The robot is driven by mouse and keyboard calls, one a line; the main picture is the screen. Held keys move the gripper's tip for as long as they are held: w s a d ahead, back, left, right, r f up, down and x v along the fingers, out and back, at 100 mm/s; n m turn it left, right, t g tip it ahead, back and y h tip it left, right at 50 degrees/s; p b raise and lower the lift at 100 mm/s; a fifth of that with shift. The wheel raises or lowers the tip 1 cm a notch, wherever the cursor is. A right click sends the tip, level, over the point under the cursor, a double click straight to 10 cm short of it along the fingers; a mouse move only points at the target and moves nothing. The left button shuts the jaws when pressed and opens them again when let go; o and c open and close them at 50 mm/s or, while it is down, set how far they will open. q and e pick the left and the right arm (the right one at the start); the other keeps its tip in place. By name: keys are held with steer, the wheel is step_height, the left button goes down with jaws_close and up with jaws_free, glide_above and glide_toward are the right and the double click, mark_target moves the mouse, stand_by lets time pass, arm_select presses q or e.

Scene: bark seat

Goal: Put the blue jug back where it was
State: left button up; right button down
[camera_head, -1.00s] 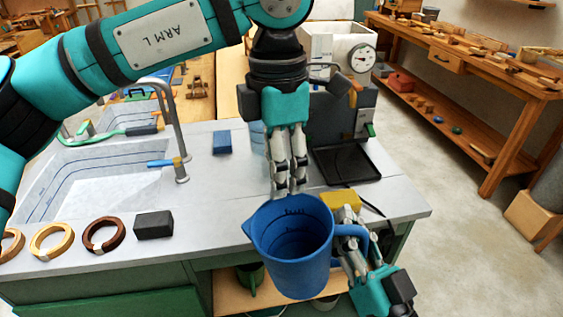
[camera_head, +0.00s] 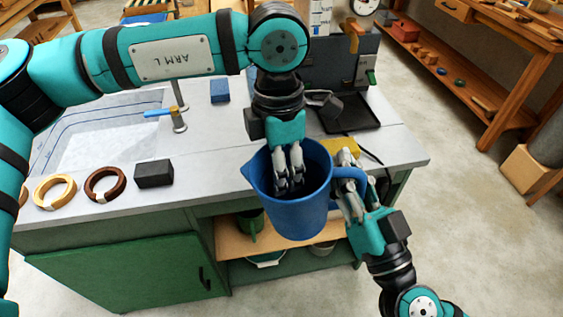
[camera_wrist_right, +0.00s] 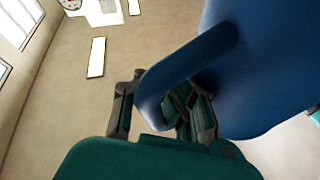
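The blue jug (camera_head: 290,219) is upright at the counter's front edge, mouth up, in front of the open shelf. My right gripper (camera_head: 350,193) is shut on its handle (camera_head: 349,173) from the right. In the right wrist view the handle (camera_wrist_right: 186,68) passes between the fingers, with the jug wall (camera_wrist_right: 265,70) beside it. My left gripper (camera_head: 289,186) points down over the jug's mouth, its fingers close together and nothing seen between them. I cannot tell whether its tips touch the inside. The jug's base is clear of the counter top.
The counter (camera_head: 222,175) holds a sink (camera_head: 100,128), a dark block (camera_head: 154,173), a brown ring (camera_head: 104,185), a pale ring (camera_head: 55,191), a blue sponge-like block (camera_head: 219,90) and a yellow block (camera_head: 341,146). A black machine tray (camera_head: 347,112) stands behind. Floor at right is open.

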arm_select(q)
steer(key=shift+c, duration=0.2)
jaws_close()
arm_select(e)
steer(key=c, duration=1.6)
jaws_free()
steer(key=shift+r, duration=0.1)
steer(key=shift+o, duration=0.2)
steer(key=shift+d, duration=0.1)
